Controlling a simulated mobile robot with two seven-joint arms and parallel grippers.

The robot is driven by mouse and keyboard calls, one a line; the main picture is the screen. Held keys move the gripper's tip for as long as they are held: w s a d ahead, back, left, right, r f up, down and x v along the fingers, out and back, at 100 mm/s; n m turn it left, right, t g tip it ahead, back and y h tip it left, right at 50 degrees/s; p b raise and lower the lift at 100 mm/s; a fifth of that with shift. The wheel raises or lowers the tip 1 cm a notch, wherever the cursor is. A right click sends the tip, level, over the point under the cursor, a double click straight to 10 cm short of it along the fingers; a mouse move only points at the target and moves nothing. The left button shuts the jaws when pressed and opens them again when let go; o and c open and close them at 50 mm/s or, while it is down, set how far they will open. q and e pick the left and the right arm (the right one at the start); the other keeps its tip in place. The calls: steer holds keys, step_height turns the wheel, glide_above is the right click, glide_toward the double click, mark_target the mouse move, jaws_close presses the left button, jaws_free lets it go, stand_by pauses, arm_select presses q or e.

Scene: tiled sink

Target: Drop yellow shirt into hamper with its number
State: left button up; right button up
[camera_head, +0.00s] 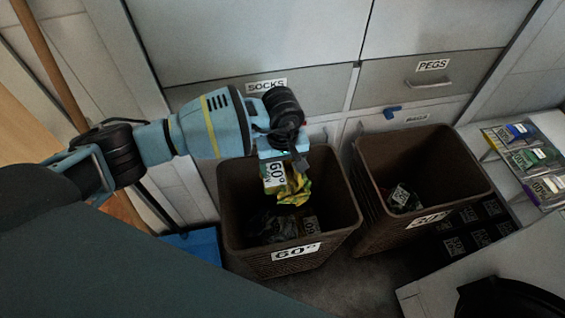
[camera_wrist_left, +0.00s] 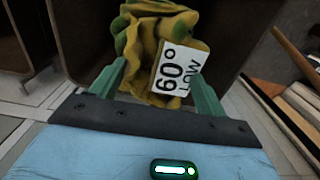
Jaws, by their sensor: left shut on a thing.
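The yellow shirt (camera_head: 293,188), with green patches and a white tag reading 60°, hangs from my left gripper (camera_head: 284,160). In the left wrist view the shirt (camera_wrist_left: 150,45) is between the two green fingers of the left gripper (camera_wrist_left: 157,85), and its tag reads "60° LOW". The brown hamper labelled 60° (camera_head: 233,215) is directly below, and the shirt is over its opening. Some dark clothes lie inside that hamper. My right gripper is not in view.
A second brown hamper (camera_head: 458,165) stands to the right, with a dark tagged item (camera_head: 402,198) inside; its label is partly unclear. Drawers marked SOCKS and PEGS (camera_head: 432,66) are behind. Colourful tagged packs (camera_head: 525,158) lie at the right. A blue dustpan-like object (camera_head: 195,243) is on the floor at left.

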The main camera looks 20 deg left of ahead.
mark_target(282, 169)
arm_select(q)
steer(key=o, duration=1.3)
steer(key=shift+o, duration=0.2)
steer(key=shift+r, duration=0.1)
step_height(282, 169, up, 7)
steer(key=shift+f, duration=0.15)
steer(key=shift+r, duration=0.5)
steer(key=shift+d+f, duration=0.1)
